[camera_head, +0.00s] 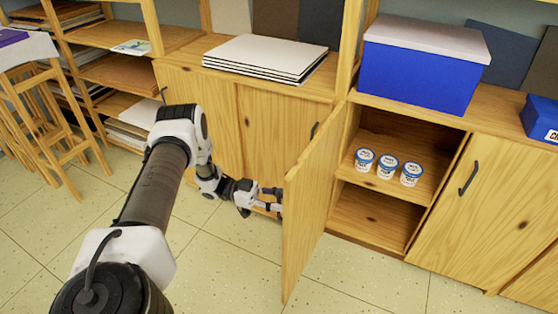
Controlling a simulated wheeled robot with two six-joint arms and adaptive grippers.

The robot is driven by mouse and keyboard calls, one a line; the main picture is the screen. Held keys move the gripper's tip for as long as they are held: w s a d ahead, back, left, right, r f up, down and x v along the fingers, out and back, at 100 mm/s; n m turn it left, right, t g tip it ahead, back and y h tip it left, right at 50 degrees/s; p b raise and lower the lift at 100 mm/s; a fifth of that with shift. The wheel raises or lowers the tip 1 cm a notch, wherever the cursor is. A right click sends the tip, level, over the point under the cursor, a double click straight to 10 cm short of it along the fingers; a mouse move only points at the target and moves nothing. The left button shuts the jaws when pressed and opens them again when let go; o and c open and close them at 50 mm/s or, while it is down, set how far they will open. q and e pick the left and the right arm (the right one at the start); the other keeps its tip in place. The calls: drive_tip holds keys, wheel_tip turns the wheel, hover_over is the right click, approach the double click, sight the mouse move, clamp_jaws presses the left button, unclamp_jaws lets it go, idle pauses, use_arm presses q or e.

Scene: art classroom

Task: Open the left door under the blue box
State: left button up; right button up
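The blue box (422,78) with a pale lid stands on top of the wooden cabinet. Under it, the left door (310,205) is swung wide open, its free edge pointing toward me. Its inner face shows; its outer face and handle are hidden. The compartment (378,222) behind it is exposed. My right gripper is not in view.
Three small white-and-blue tubs (387,168) stand on the shelf inside. The right door (475,200) is shut. White boards (265,58) lie on the left cabinet. A wooden stool (45,125) stands at far left. The tiled floor (225,275) before the cabinets is clear.

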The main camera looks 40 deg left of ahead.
use_arm(q)
drive_tip(key=v, duration=1.2)
